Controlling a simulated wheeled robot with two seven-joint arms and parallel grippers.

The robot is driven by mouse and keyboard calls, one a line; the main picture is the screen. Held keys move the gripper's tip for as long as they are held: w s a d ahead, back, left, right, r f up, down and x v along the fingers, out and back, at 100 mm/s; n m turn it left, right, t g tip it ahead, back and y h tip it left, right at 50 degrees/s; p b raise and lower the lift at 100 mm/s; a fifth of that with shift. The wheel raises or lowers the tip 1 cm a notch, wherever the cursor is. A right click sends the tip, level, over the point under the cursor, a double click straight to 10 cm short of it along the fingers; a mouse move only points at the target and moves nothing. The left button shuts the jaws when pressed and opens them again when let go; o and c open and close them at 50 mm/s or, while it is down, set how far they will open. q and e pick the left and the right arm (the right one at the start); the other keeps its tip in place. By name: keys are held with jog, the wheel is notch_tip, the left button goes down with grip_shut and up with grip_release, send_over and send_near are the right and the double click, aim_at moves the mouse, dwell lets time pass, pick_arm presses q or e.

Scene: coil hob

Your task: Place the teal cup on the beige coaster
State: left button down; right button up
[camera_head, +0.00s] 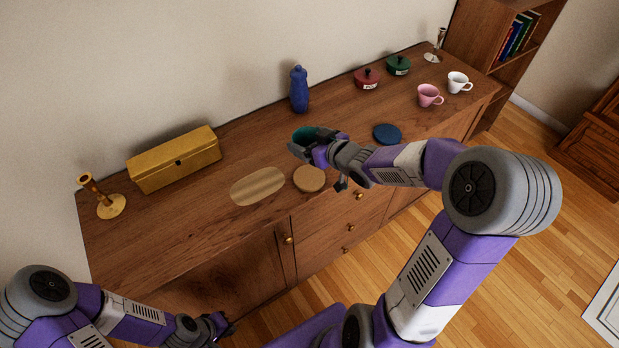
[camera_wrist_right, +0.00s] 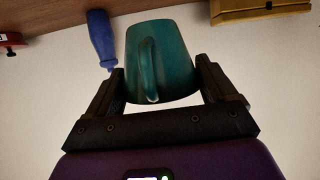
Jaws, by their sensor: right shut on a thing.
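The teal cup (camera_head: 304,133) is held in my right gripper (camera_head: 306,148), partly hidden by the fingers in the head view. In the right wrist view the teal cup (camera_wrist_right: 172,62) sits between the two fingers, with its handle facing the camera. The beige coaster (camera_head: 309,179) is a round tan disc on the sideboard, in front of the cup in the head view and apart from it. My left gripper (camera_head: 222,326) is low at the picture's bottom, in front of the sideboard and away from these objects; its jaws are too small to judge.
An oval wooden board (camera_head: 257,186) lies just left of the coaster on the sideboard (camera_head: 150,232). A blue disc (camera_head: 387,134) lies right of the gripper. A blue bottle (camera_head: 299,90), yellow box (camera_head: 174,160), candlestick (camera_head: 110,206), lidded pots and a pink cup (camera_head: 429,95) stand around.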

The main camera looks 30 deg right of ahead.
notch_tip(320, 180, down, 10)
jog(key=b, duration=0.5)
jog(key=shift+d+r, duration=0.1)
jog(key=shift+d, duration=0.05)
jog(key=o, duration=0.7)
jog(key=shift+f, duration=0.3)
jog(key=shift+o, duration=1.2)
jog(key=shift+r, duration=0.1)
